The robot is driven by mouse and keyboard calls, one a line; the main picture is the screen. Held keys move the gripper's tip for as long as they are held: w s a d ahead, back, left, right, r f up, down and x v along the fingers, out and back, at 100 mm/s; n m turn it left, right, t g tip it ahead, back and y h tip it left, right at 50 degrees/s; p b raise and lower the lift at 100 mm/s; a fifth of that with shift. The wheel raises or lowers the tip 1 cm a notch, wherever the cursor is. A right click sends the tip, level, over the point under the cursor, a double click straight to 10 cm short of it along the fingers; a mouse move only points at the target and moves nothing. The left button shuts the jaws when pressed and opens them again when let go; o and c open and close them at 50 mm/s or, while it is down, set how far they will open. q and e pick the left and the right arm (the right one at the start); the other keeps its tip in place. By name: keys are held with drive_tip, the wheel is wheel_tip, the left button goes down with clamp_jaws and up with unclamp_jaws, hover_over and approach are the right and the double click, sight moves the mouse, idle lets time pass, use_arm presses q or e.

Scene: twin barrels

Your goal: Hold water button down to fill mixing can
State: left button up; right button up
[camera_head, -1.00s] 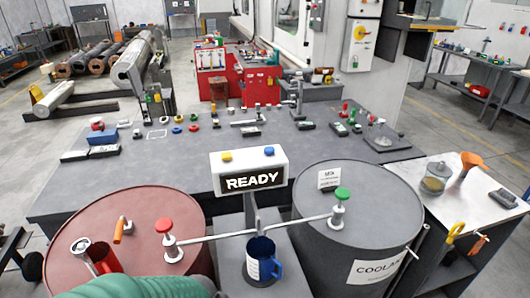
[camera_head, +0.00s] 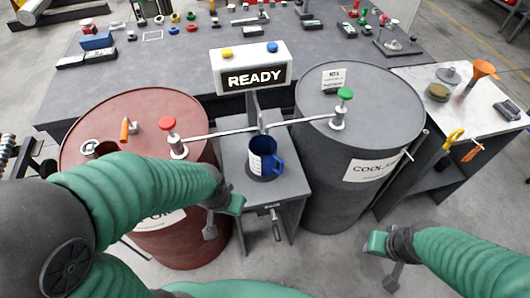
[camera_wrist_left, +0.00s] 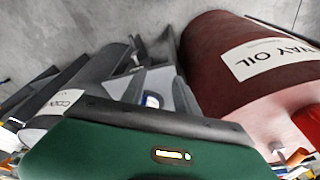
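The blue mixing can (camera_head: 262,157), with a white label, stands upright on a small grey stand (camera_head: 292,190) between two barrels, below the middle of a thin pipe. A white panel reading READY (camera_head: 250,68) carries a yellow button (camera_head: 227,53) and a blue button (camera_head: 272,47); neither shows a readable label. My left gripper (camera_head: 222,215) is low, in front of the red barrel and left of the can, apart from both. My right gripper (camera_head: 386,258) is low, in front of the grey barrel, touching nothing visible. Neither gripper's finger opening is clear.
A red barrel (camera_head: 140,110) with a red knob (camera_head: 168,123) stands left; its WAY OIL label shows in the left wrist view (camera_wrist_left: 268,57). A grey COOLANT barrel (camera_head: 320,155) with a green knob (camera_head: 345,94) stands right. A side table (camera_head: 410,80) holds a funnel.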

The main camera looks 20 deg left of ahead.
use_arm(q)
clamp_jaws()
idle(1.9)
